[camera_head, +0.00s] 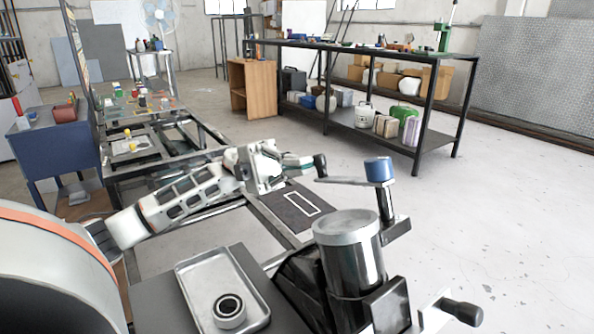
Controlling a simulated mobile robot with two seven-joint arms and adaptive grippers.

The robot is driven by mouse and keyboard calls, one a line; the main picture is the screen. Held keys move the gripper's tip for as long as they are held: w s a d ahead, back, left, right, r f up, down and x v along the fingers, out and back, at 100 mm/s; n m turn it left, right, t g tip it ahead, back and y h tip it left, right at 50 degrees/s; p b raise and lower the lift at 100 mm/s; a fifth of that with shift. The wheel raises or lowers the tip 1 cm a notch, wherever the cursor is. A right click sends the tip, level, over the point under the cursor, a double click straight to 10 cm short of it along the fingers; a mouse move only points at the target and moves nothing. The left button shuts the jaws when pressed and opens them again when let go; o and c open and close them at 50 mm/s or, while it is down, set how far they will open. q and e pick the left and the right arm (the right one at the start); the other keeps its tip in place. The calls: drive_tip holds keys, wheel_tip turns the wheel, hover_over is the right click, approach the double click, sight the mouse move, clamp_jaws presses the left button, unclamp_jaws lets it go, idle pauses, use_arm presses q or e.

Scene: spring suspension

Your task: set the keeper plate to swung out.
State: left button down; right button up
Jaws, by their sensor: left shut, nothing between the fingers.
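The keeper plate (343,181) appears to be the flat grey bar extending left from a blue-capped post (380,170). A black upright knob (320,166) stands at its left end. In this view the bar shows above and behind the top of a shiny metal cylinder (350,255); I cannot tell whether it overlaps the cylinder from above. My left gripper (304,164) is shut and empty, its tips just left of the black knob. Whether they touch it is unclear. My right gripper is out of view.
A metal tray (192,268) holding a pale ring (229,311) lies left of the cylinder. A black-handled lever (459,311) sticks out at lower right. A dark mat with a white outline (277,207) lies behind. A long workbench (440,60) stands farther back; open floor is at right.

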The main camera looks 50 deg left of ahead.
use_arm(q)
drive_tip(key=shift+w+a+r+t, duration=0.2)
drive_tip(key=shift+w+a+t, duration=0.15)
drive_tip(key=shift+w, duration=0.25)
drive_tip(key=shift+r, duration=0.2)
drive_tip(key=a+f+g, duration=0.1)
drive_tip(key=a+f, duration=0.4)
drive_tip(key=a, duration=0.5)
drive_tip(key=shift+s+a+f, duration=0.15)
drive_tip(key=shift+s+a, duration=0.1)
